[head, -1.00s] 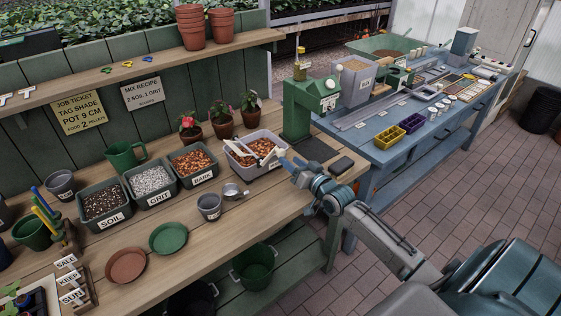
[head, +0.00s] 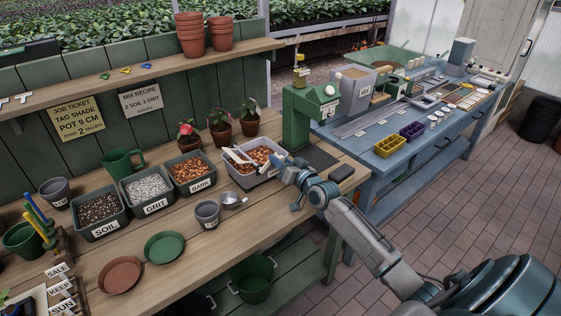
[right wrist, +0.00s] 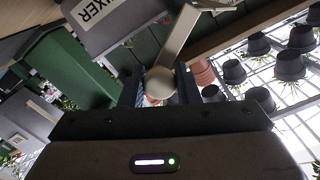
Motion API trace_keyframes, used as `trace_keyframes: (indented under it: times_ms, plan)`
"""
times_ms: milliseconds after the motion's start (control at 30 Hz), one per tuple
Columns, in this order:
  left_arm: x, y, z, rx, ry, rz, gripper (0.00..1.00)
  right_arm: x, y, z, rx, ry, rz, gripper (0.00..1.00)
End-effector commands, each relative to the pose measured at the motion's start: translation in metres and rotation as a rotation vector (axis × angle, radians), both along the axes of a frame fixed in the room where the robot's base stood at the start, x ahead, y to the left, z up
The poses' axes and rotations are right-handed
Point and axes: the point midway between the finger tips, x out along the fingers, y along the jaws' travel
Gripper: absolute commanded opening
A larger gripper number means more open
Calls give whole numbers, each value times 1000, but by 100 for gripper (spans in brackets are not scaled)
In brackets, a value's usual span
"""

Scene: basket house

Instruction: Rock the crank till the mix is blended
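The mixer tub (head: 236,177) is a pale grey bin with brown, bark-like mix, at the back right of the wooden bench. A pale crank (head: 238,156) lies across its top. In the right wrist view the crank's bar (right wrist: 178,38) runs down to a round knob (right wrist: 160,84), and part of a MIXER label (right wrist: 92,20) shows. My right gripper (head: 277,163) is at the tub's right side; in the right wrist view its fingers (right wrist: 160,92) stand either side of the knob. Whether they press on it is unclear. My left gripper is not in view.
Soil (head: 99,208), grit (head: 148,188) and bark (head: 192,172) bins stand left of the tub. A grey cup (head: 207,214) and metal scoop (head: 232,200) sit in front. A green press (head: 303,113) stands behind right. Potted flowers (head: 220,128) are behind the tub.

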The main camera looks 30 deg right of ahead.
Motion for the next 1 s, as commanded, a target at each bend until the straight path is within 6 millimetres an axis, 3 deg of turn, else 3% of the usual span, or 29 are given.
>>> trace_keyframes:
  times_ms: [467,1000]
  plan:
    - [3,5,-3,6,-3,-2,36,-1,2,0,-55,-1,-1,0]
    - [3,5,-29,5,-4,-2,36,-2,21,13,-489,-33,0,0]
